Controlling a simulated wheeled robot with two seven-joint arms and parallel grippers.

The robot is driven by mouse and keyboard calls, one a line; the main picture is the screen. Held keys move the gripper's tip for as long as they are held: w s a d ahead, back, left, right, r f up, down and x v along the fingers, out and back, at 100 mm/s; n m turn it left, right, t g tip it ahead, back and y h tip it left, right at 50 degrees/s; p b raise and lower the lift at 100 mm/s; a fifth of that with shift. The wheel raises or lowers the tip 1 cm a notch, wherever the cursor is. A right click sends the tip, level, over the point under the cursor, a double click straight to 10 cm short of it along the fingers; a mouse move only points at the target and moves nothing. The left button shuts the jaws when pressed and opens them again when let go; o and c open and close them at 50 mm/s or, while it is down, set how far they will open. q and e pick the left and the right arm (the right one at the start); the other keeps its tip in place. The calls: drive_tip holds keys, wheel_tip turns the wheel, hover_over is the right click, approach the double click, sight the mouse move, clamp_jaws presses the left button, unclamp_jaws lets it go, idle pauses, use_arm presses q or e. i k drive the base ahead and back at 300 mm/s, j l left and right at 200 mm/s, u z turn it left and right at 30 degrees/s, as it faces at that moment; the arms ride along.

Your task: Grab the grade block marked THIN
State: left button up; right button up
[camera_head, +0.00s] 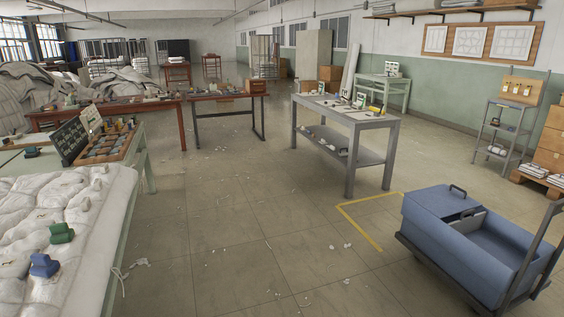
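No block with a readable THIN mark shows; any lettering on the small pieces is too small to read. A green block-like piece (61,233) and a blue one (44,265) sit on the white quilted duvet (95,225) at the lower left. A wooden tray (131,144) of several small grey and brown pieces stands behind the duvet, beside a dark board with writing (70,140). Small items, too small to identify, lie on the grey table (375,119). Neither of my grippers is in view.
Red-brown tables (182,122) with scattered items stand at the back left. A blue cart (435,222) stands at the lower right, near yellow floor tape (360,229). A grey shelf rack (505,130) stands by the right wall. The middle floor is open, with small white scraps.

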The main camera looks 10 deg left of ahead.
sight(86, 204)
drive_tip(key=i+l+u, duration=0.15)
drive_tip(key=i+u, duration=0.35)
drive_tip(key=i+l+u, duration=0.3)
drive_tip(key=u, duration=0.15)
drive_tip(key=i+l+u, duration=0.35)
drive_tip(key=u, duration=0.15)
drive_tip(key=i+l+u, duration=0.2)
drive_tip(key=l+u, duration=0.25)
drive_tip(key=l, duration=0.15)
drive_tip(key=i+l+u, duration=0.15)
drive_tip(key=l+u, duration=0.2)
drive_tip(key=l, duration=0.3)
drive_tip(key=l+u, duration=0.3)
drive_tip(key=l, duration=0.4)
drive_tip(key=i, duration=0.05)
